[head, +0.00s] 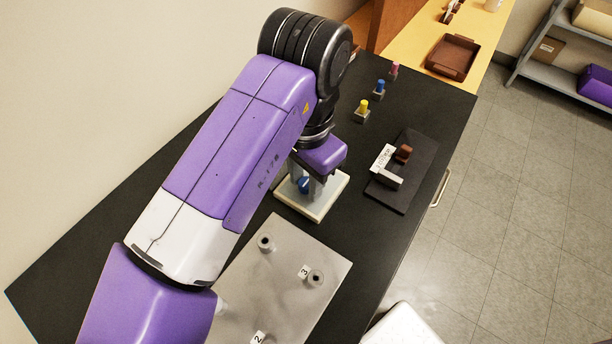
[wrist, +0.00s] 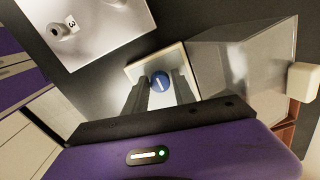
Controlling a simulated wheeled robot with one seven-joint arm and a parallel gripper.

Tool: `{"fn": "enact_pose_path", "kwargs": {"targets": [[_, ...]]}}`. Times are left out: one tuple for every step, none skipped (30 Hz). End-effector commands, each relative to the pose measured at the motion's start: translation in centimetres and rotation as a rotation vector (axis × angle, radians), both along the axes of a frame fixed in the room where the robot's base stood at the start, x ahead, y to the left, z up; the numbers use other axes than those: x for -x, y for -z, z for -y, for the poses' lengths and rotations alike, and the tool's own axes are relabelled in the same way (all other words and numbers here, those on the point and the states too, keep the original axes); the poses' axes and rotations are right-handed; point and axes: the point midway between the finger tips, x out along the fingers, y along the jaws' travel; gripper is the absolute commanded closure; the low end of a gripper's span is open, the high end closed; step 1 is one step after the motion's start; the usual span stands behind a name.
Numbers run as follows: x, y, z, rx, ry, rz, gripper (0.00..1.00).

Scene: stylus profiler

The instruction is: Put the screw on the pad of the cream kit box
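The screw (head: 303,184) has a round blue head. In the wrist view the blue head of the screw (wrist: 160,83) shows a pale slot and lies between the fingertips. The cream kit box (head: 325,205) stands on the black bench below my gripper (head: 306,181). In the wrist view the pale top of the kit box (wrist: 167,57) lies around and behind the screw. My gripper (wrist: 161,88) points down with a finger on each side of the screw and appears slightly open around it. The screw's lower end and its contact with the pad are hidden.
A metal plate (head: 285,285) with numbered posts lies in front of the box. A dark board (head: 393,193) bearing a white block (head: 385,167) is to the right. Yellow (head: 362,108), blue (head: 379,88) and pink (head: 394,69) knobbed pieces stand behind.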

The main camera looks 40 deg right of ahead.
Motion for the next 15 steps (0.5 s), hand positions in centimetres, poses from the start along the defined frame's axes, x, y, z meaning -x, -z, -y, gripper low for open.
{"fn": "enact_pose_path", "kwargs": {"targets": [[0.0,0.0,0.0,0.0,0.0,0.0,0.57],[0.0,0.0,0.0,0.0,0.0,0.0,0.54],[0.0,0.0,0.0,0.0,0.0,0.0,0.54],[0.0,0.0,0.0,0.0,0.0,0.0,0.54],[0.0,0.0,0.0,0.0,0.0,0.0,0.54],[0.0,0.0,0.0,0.0,0.0,0.0,0.54],[0.0,0.0,0.0,0.0,0.0,0.0,0.54],[0.0,0.0,0.0,0.0,0.0,0.0,0.54],[0.0,0.0,0.0,0.0,0.0,0.0,0.54],[0.0,-0.1,0.0,0.0,0.0,0.0,0.54],[0.0,-0.1,0.0,0.0,0.0,0.001,0.54],[0.0,-0.3,0.0,0.0,0.0,0.001,0.54],[0.0,-0.6,0.0,-0.001,0.0,0.001,0.54],[0.0,-0.7,0.0,0.0,0.0,0.002,0.54],[-0.1,-1.1,0.0,0.0,0.0,0.003,0.54]]}}
